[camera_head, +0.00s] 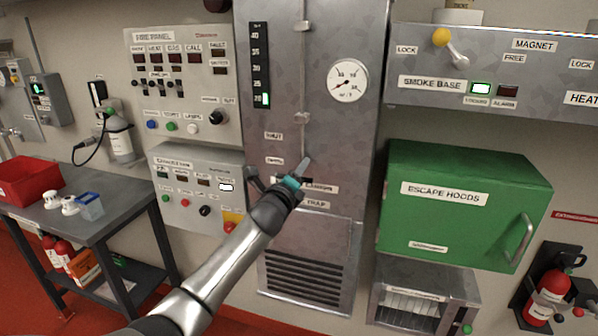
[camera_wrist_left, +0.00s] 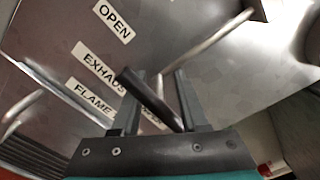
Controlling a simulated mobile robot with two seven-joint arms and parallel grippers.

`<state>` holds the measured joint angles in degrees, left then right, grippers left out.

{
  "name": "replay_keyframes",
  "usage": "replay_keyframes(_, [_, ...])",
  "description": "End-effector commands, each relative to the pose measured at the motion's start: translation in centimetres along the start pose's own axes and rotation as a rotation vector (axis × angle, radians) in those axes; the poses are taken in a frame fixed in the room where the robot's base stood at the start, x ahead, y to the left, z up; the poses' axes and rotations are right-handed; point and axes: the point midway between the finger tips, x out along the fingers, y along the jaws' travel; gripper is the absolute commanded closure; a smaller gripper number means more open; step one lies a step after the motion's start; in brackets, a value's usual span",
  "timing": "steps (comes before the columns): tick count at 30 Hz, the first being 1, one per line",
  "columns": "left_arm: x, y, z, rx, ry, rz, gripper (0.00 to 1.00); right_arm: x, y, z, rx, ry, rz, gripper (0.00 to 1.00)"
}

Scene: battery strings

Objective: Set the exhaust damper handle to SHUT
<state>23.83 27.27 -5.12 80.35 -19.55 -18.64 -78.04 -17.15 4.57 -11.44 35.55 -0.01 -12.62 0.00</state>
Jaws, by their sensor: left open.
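The grey steel cabinet (camera_head: 340,130) in the middle of the head view carries a SHUT label (camera_head: 273,136), with another label lower down. The wrist view shows OPEN (camera_wrist_left: 113,20), EXHAUST and FLAME labels. A pale metal lever (camera_wrist_left: 212,42) sticks out from the cabinet; its tip (camera_head: 303,166) shows beside my gripper in the head view. My left gripper (camera_head: 283,178) is at the cabinet front near the EXHAUST label. Its fingers (camera_wrist_left: 160,100) are open, with a dark bar (camera_wrist_left: 145,94) slanting across between them. I cannot tell whether they touch it. My right gripper is not in view.
A green ESCAPE HOODS box (camera_head: 465,235) juts out at right, under the smoke base panel (camera_head: 490,110). Control panels (camera_head: 183,85) flank the cabinet at left. A grey table (camera_head: 95,215) with a red bin (camera_head: 28,180) stands far left. A louvred vent (camera_head: 305,276) lies below.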

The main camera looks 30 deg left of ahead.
Motion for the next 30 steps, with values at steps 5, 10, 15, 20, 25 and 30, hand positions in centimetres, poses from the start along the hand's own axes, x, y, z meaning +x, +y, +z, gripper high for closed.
replay_keyframes(5, [-0.02,0.01,-0.02,0.0,0.0,0.0,0.71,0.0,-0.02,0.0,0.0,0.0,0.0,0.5])
replay_keyframes(10, [-0.03,0.0,-0.02,0.0,0.0,0.0,0.9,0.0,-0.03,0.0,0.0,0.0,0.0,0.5])
replay_keyframes(15, [-0.03,-0.01,-0.01,0.001,0.0,0.0,1.0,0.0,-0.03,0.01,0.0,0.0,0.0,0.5])
replay_keyframes(20, [-0.03,-0.02,-0.01,0.001,0.0,-0.001,1.0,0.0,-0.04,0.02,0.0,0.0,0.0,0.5])
replay_keyframes(25, [-0.03,-0.02,0.0,0.003,0.0,-0.001,1.0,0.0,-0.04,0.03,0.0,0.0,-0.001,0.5])
replay_keyframes(30, [-0.03,-0.03,0.01,0.004,0.0,-0.001,1.0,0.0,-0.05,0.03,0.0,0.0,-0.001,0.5])
